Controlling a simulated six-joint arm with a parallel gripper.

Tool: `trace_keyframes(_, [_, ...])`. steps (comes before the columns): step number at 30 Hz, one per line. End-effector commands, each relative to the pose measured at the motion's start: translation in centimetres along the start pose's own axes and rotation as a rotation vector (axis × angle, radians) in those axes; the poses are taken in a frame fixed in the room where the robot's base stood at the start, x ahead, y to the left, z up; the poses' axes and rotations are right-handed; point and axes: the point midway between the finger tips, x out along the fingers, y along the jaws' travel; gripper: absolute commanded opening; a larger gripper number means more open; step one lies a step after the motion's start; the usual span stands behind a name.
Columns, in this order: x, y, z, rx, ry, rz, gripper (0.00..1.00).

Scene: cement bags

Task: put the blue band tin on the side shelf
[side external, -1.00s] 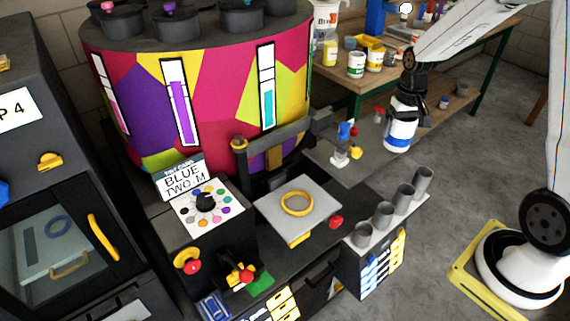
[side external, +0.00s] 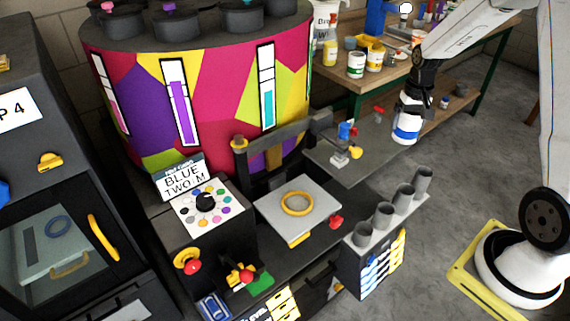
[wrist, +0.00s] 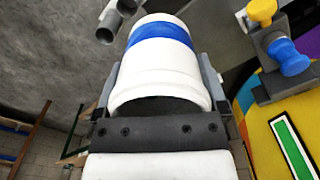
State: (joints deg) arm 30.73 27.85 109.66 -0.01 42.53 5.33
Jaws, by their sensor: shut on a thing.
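The blue band tin (side external: 407,128) is white with a blue band near its lower end. My gripper (side external: 411,112) is shut around its upper part and holds it in the air, slightly tilted, in the side view. In the wrist view the tin (wrist: 163,78) lies between the two fingers of my gripper (wrist: 160,72), its blue band at the far end. The grey side shelf (side external: 368,165) juts from the right of the colourful drum, to the left of and below the tin. I see no contact between tin and shelf.
Several grey tubes (side external: 383,214) stand in front of the shelf. A wooden workbench (side external: 395,72) with pots is behind.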

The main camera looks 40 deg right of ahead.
Motion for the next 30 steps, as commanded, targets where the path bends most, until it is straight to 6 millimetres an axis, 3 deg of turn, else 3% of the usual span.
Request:
trace_keyframes(12, [2.5,-1.2,-5.4,-0.001,0.001,0.0,0.1])
trace_keyframes(24, [6.6,-1.8,-8.7,-0.001,0.0,0.0,0.1])
trace_keyframes(30, [7.6,-2.0,-9.6,-0.001,0.001,0.0,0.1])
